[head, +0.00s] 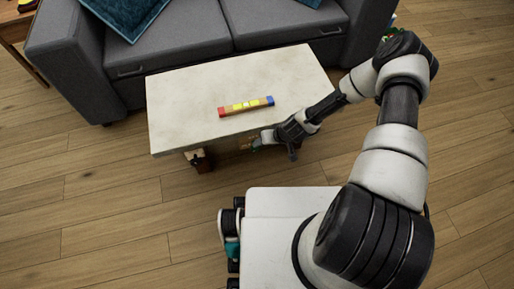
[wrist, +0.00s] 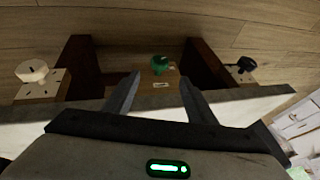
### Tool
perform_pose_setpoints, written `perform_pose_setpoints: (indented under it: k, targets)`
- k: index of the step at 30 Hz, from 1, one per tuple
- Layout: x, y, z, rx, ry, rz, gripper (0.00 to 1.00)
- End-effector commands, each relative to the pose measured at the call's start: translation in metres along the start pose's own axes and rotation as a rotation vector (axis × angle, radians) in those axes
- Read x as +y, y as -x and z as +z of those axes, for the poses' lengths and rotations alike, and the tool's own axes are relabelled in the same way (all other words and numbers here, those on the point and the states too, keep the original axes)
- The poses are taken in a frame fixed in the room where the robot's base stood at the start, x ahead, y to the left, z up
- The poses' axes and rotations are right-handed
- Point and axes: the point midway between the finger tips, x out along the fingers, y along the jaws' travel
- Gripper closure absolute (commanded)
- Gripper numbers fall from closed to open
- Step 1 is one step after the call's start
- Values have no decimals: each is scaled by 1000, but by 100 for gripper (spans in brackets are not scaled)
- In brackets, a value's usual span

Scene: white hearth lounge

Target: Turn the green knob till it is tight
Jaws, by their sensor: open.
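The green knob (wrist: 158,65) sits on a wooden block (wrist: 160,80) in the middle of the wrist view, with a small white label below it. My gripper (wrist: 160,82) is open, its two dark fingers apart, one on each side of the knob's line. The fingertips end around the block's height in the picture; I see no contact with the knob. In the head view my gripper (head: 262,141) is at the table's front edge, and the knob is too small there to make out clearly.
A white knob (wrist: 32,71) is at the left and a black knob (wrist: 243,65) at the right, on similar blocks. Dark brown uprights flank the middle block. The pale table top (head: 190,110) bears a coloured bar (head: 246,106). A grey sofa (head: 180,45) stands behind.

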Motion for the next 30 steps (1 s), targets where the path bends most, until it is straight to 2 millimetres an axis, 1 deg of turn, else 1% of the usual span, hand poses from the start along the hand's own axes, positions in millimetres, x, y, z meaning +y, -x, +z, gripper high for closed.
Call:
perform_pose_setpoints:
  k: [1,6,9,13,15,19,28,29,30]
  targets:
    - [0,-15,1,0,0,-1,49]
    - [1,-53,2,0,-1,0,49]
    - [0,-73,2,-1,0,-1,49]
    - [0,-93,1,-1,0,0,49]
    - [0,-100,1,0,1,0,49]
    - [0,-108,0,-1,0,-1,49]
    - [0,-109,0,0,0,0,49]
    - [0,-109,0,0,0,0,51]
    - [0,-109,0,0,0,0,57]
